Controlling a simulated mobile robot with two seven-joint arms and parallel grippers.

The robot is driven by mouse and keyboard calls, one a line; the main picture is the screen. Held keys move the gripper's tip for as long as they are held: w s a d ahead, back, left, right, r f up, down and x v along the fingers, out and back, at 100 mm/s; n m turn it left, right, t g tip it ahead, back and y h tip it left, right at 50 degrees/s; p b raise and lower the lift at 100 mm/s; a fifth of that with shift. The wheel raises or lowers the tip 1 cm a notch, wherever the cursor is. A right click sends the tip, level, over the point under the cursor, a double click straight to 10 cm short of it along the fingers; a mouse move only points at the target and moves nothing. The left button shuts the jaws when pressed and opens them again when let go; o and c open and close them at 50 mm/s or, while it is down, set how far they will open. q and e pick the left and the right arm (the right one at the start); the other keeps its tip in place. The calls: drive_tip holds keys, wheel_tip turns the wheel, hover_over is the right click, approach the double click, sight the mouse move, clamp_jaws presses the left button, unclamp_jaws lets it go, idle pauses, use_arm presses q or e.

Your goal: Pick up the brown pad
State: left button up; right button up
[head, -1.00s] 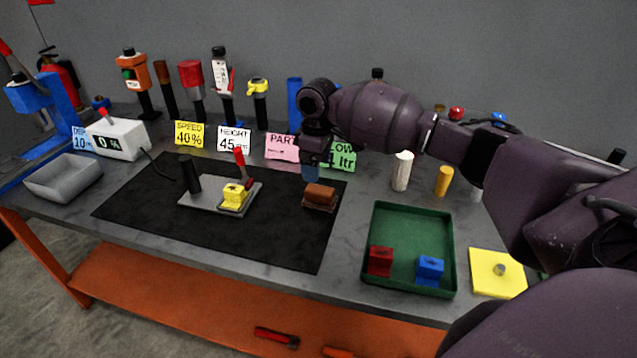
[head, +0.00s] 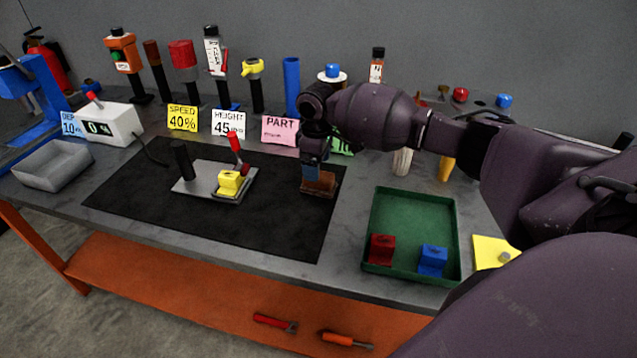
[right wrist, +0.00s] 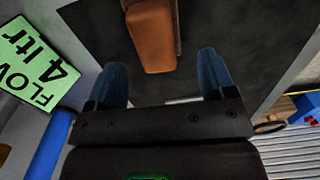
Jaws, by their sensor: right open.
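The brown pad (head: 320,182) sits on a small base at the right part of the black mat (head: 270,222). My right gripper (head: 312,172) is just above it, pointing down, and hides part of it. In the right wrist view the brown pad (right wrist: 152,36) lies beyond the blue fingertips of my right gripper (right wrist: 163,78). The fingers are spread apart with nothing between them. My left gripper is not in view.
A green tray (head: 412,225) with a red block (head: 382,249) and a blue block (head: 433,260) is to the right. A grey fixture with a yellow block (head: 230,182) stands to the left. Sign cards, including a pink one (head: 279,131), and several upright tools line the back.

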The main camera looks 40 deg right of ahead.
drive_tip(key=f, duration=0.4)
drive_tip(key=shift+d+f+b, duration=0.25)
drive_tip(key=shift+d+b, duration=0.05)
drive_tip(key=shift+c, duration=0.2)
drive_tip(key=c, duration=1)
drive_tip(key=shift+r, duration=0.1)
wheel_tip(320, 180, up, 20)
drive_tip(key=shift+p, duration=1.1)
